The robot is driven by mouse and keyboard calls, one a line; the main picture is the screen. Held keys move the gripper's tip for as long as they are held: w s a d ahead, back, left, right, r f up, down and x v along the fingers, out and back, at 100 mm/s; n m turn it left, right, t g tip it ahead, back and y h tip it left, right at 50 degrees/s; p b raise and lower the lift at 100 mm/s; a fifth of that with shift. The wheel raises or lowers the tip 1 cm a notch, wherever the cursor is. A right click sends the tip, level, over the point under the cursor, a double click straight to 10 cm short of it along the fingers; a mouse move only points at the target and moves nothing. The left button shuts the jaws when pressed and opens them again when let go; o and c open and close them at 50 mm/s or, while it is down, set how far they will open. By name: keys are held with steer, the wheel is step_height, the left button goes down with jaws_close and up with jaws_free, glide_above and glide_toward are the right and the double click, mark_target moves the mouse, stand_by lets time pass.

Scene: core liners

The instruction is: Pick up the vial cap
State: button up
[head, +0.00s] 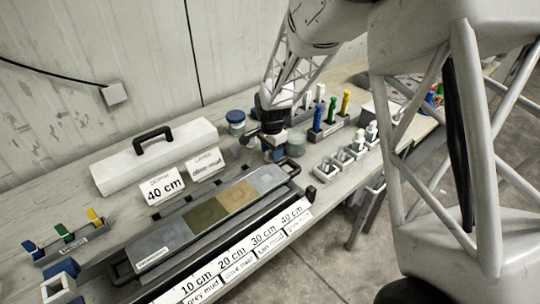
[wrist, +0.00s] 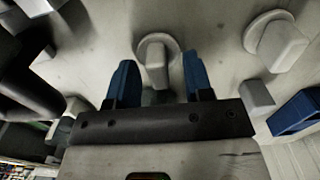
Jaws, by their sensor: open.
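My gripper (wrist: 160,80) is open in the wrist view, its two blue fingers apart. A pale piece with a round base and a blocky knob (wrist: 157,62) shows between and just beyond the fingertips; I cannot tell for sure whether it is the vial cap. I see no finger closed on it. A similar, larger-looking pale piece (wrist: 282,45) lies to the right, clear of the fingers. In the head view my gripper (head: 273,148) is low over the bench, beside a blue-lidded jar (head: 236,121) and a greyish jar (head: 295,144). The fingertips are hard to make out there.
A long core tray (head: 165,235) lies in front of my gripper. A white case (head: 150,160) and label cards (head: 162,186) stand to the left. A rack of coloured markers (head: 322,131) and a row of small square holders (head: 341,159) stand to the right.

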steer(key=shift+c, duration=0.3)
jaws_close()
steer(key=shift+r, duration=0.15)
step_height(320, 180, up, 10)
steer(key=shift+f, duration=0.15)
stand_by(0.6)
stand_by(0.5)
steer(key=s+d+r+m, duration=0.1)
steer(key=s+d+r, duration=0.1)
steer(key=d, duration=0.7)
steer(key=s+d+r+m, duration=0.1)
steer(key=s+d, duration=0.3)
steer(key=d, duration=0.6)
steer(key=shift+r, duration=0.35)
